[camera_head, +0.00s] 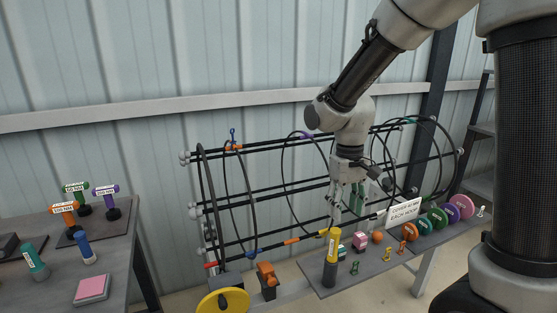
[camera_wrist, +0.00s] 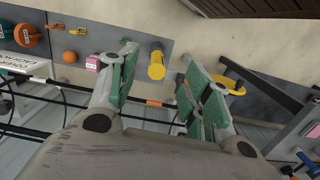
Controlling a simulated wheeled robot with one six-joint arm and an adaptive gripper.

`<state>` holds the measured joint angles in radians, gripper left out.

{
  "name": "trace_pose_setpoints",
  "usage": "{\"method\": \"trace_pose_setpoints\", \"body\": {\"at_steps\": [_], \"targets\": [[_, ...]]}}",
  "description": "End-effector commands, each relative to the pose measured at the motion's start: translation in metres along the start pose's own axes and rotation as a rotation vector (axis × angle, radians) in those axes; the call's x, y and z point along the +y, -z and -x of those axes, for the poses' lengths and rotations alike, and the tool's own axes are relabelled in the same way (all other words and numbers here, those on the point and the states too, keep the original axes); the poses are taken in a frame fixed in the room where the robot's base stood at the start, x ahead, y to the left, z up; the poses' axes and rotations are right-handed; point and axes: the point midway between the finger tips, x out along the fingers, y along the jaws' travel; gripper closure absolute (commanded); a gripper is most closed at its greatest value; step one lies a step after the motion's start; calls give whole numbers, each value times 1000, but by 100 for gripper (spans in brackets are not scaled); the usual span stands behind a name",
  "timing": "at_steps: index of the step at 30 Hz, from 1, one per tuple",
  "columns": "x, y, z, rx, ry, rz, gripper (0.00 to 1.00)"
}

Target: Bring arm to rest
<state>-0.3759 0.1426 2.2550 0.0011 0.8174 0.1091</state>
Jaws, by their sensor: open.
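My gripper (camera_head: 347,198) hangs from my arm, pointing down, in front of the wire cage (camera_head: 265,190) in the head view. In the wrist view my gripper (camera_wrist: 160,62) has its two green-padded fingers spread apart with nothing held between them. A yellow-topped cylinder (camera_head: 333,246) stands on the grey shelf below and to the left of my gripper. In the wrist view the yellow cylinder (camera_wrist: 157,62) shows in the gap between the fingers, but beyond them.
The grey shelf (camera_head: 325,281) carries an orange ball (camera_head: 377,237), a pink block (camera_head: 360,242) and several coloured discs. A yellow wheel (camera_head: 222,301) is at the lower left of the cage. A side table (camera_head: 122,240) at left holds labelled tools and a pink pad (camera_head: 92,288).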

Motion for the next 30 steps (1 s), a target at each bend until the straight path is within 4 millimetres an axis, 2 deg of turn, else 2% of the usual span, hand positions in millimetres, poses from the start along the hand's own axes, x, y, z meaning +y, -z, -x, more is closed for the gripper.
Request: {"method": "trace_pose_setpoints", "body": {"at_steps": [1, 7, 12, 16, 21, 25, 30], "targets": [[3, -18, 6, -10, -1, 13, 51], [33, -80, 48, 50, 8, -12, 51], [59, -139, 81, 167, 9, -84, 51], [74, -175, 99, 278, -1, -156, 51], [85, -200, 118, 401, -20, -231, 51], [90, -207, 127, 446, -30, -263, 51], [92, -208, 127, 445, -31, -271, 51]]}}
